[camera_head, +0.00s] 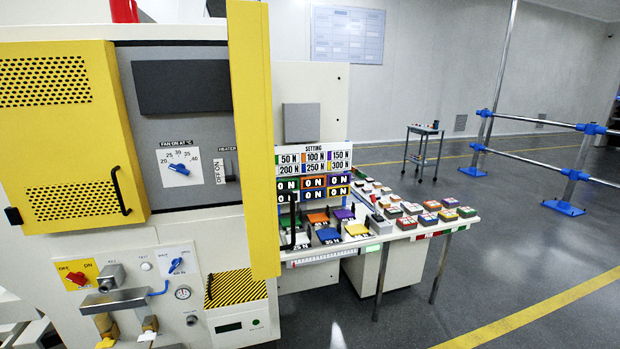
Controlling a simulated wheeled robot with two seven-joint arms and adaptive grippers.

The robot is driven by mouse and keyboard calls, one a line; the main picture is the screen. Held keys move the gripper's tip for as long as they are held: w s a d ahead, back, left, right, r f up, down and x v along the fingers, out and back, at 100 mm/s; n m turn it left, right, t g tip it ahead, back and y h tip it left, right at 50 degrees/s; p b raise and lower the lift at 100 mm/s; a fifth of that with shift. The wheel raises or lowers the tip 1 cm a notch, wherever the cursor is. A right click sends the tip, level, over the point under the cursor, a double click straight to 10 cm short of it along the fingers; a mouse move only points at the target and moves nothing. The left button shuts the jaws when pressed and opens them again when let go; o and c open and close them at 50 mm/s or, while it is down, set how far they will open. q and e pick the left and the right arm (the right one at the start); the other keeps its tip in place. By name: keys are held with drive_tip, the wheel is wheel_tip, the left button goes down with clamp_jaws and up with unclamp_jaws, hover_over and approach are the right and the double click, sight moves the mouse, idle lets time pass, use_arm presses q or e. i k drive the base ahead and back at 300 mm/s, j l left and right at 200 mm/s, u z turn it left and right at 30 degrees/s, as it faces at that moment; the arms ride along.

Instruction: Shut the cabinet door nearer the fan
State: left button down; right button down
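A grey-white cabinet stands at the left with two yellow doors. The left door (60,140) has two perforated vent patches and a black bar handle (121,191) near its right edge. It covers the left part of the cabinet front; I cannot tell whether it is fully shut. The right door (253,140) stands wide open, swung outward and seen nearly edge-on. Between them the grey inner panel (205,140) shows, with a dial (180,168) labelled for the fan. I cannot make out a fan itself. Neither of my grippers is in view.
Below the doors are valves, a gauge (182,293) and a yellow-black striped cover (235,288). Right of the open door a white table (440,226) carries coloured blocks. A small trolley (424,150) and a blue-jointed rail (540,150) stand beyond. The floor at right is clear.

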sight(248, 21)
drive_tip(key=i+l+u, duration=0.2)
drive_tip(key=l+u, duration=0.15)
drive_tip(key=i+l+u, duration=0.15)
drive_tip(key=l+u, duration=0.2)
drive_tip(key=i+l+u, duration=0.1)
drive_tip(key=l+u, duration=0.25)
drive_tip(key=l, duration=0.15)
